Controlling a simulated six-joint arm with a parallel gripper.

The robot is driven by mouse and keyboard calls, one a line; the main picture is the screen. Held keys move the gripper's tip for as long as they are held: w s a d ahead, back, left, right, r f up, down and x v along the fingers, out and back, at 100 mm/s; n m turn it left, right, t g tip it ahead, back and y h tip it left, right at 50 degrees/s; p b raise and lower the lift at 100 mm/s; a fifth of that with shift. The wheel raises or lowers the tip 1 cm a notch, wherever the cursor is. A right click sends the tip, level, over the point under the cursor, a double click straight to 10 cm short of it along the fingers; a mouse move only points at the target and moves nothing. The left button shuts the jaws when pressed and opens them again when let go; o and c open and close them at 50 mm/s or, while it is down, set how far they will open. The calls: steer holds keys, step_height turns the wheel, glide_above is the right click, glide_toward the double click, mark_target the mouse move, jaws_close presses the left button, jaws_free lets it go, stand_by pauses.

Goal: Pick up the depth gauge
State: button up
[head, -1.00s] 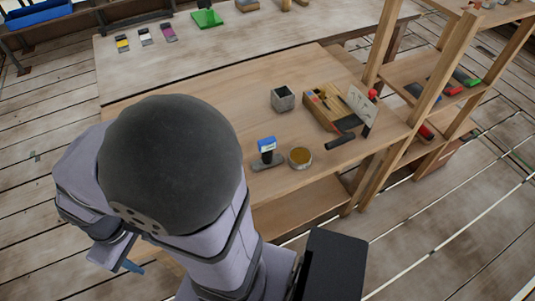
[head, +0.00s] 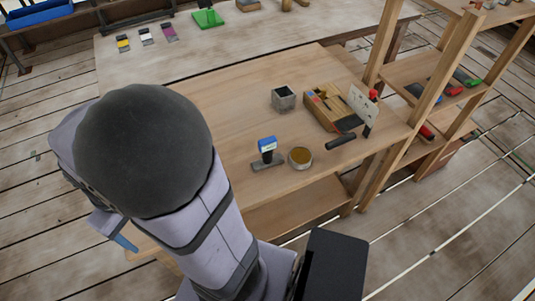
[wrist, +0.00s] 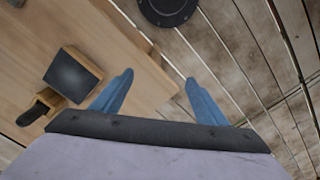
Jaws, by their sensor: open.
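An upright tool with a blue-and-white head on a dark flat base, which looks like the depth gauge (head: 267,147), stands on the wooden workbench (head: 225,125), left of a round tin. I cannot identify it for sure in the wrist view. My gripper (wrist: 159,77) is open, its two blue fingers apart with nothing between them, over the bench's edge and the plank floor. In the head view one blue finger shows at lower left, away from the gauge. My arm hides the bench's left part there.
The round tin (head: 300,157) stands close to the gauge. The wrist view shows a dark square-topped block (wrist: 72,74). A shelf (head: 440,70) stands at right.

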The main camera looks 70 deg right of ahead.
steer(key=w+d+r+m, duration=0.1)
steer(key=w+d+m, duration=0.15)
steer(key=d, duration=0.95)
steer(key=m+b, duration=0.1)
steer(key=m, duration=0.5)
glide_above(267, 140)
steer(key=shift+w+d+r, duration=0.2)
steer(key=shift+d+r, duration=0.05)
steer(key=shift+f+p, duration=0.35)
steer(key=shift+f, duration=0.75)
steer(key=shift+a+f+p, duration=0.15)
steer(key=shift+f+p, duration=0.15)
steer(key=f, duration=0.1)
steer(key=f+p, duration=0.1)
steer(key=f, duration=0.1)
steer(key=shift+s, duration=0.3)
steer(key=shift+f+p, duration=0.35)
steer(key=shift+f, duration=0.45)
